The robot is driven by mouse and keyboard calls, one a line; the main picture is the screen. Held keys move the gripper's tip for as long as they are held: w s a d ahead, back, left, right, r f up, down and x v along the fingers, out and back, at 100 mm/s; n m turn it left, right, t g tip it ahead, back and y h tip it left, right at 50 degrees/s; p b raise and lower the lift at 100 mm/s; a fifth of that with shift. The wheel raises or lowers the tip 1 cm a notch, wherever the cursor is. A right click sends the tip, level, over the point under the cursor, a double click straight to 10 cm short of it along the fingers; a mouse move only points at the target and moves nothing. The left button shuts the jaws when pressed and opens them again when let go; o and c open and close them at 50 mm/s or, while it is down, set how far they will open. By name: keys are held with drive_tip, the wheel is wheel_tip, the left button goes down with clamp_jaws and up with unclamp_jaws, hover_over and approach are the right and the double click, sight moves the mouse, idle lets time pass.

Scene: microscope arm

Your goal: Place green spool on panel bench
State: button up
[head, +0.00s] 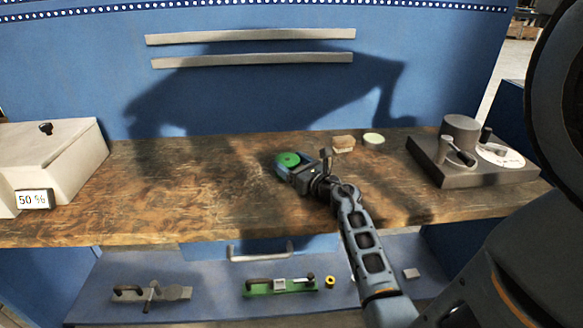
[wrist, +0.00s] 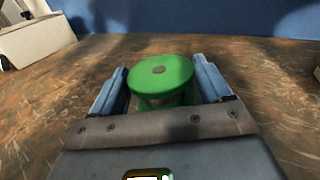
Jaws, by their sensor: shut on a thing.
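The green spool (head: 289,158) is between the fingers of my gripper (head: 287,164), over the middle of the wooden panel bench (head: 190,190). In the wrist view the spool (wrist: 161,75) is upright, with its round green top facing up and a small dark centre. The two blue-grey fingers of my gripper (wrist: 162,90) are shut on its sides. The spool is low over the bench top; whether its base touches the wood is hidden by my gripper.
A pale box (head: 50,165) with a "50 %" label stands at the left. A dark fixture (head: 470,165) stands at the right. A brown block (head: 343,143) and pale green disc (head: 373,139) lie behind my gripper. The bench's left-middle is clear. A lower shelf (head: 210,295) holds several tools.

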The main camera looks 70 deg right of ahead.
drive_tip(key=shift+f, duration=0.2)
drive_tip(key=shift+s+a+f+b, duration=0.1)
drive_tip(key=shift+f+b, duration=0.45)
drive_tip(key=shift+f, duration=0.25)
drive_tip(key=o, duration=1)
drive_tip(key=shift+f, duration=0.2)
drive_tip(key=shift+r+p, duration=0.45)
drive_tip(key=shift+r, duration=0.05)
drive_tip(key=v, duration=0.6)
drive_tip(key=b+v, duration=0.1)
drive_tip(key=v, duration=0.3)
drive_tip(key=shift+s+a+r, duration=0.1)
drive_tip(key=shift+r, duration=0.15)
drive_tip(key=shift+s+a+r, duration=0.2)
drive_tip(key=shift+s+a, duration=0.2)
drive_tip(key=shift+s, duration=0.25)
